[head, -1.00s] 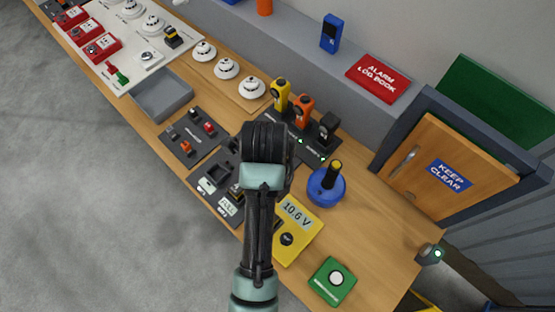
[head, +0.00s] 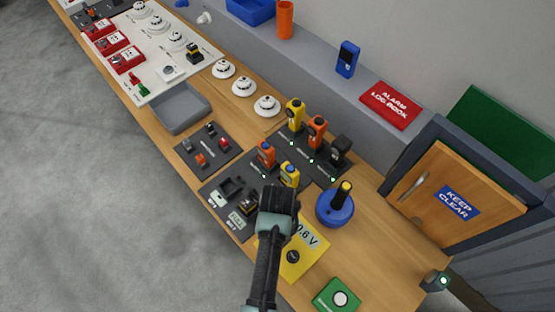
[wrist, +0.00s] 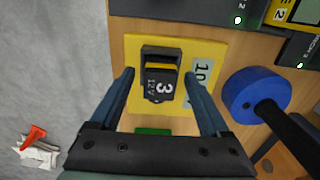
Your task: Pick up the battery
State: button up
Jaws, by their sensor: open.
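The battery (wrist: 162,84) is a dark block marked "3" and "12 V" with a yellow band. In the wrist view it sits in a black holder on a yellow tester (wrist: 216,52). My gripper (wrist: 159,76) is open, one finger on each side of the battery, with a gap on both sides. In the head view the tester (head: 312,262) is at the front right of the bench, partly behind my arm, its visible digits reading "0.6 V". My fingers are hidden there.
A blue round base with a dark post (wrist: 254,94) stands close right of the gripper; it also shows in the head view (head: 334,210). A green box (head: 337,297) lies nearby. Charger panels (head: 228,209) and handheld devices (head: 295,116) crowd the bench behind. The grey tray (head: 180,107) looks empty.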

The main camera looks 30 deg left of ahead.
jog(key=shift+f, duration=0.15)
grip_shut()
dwell(0.4)
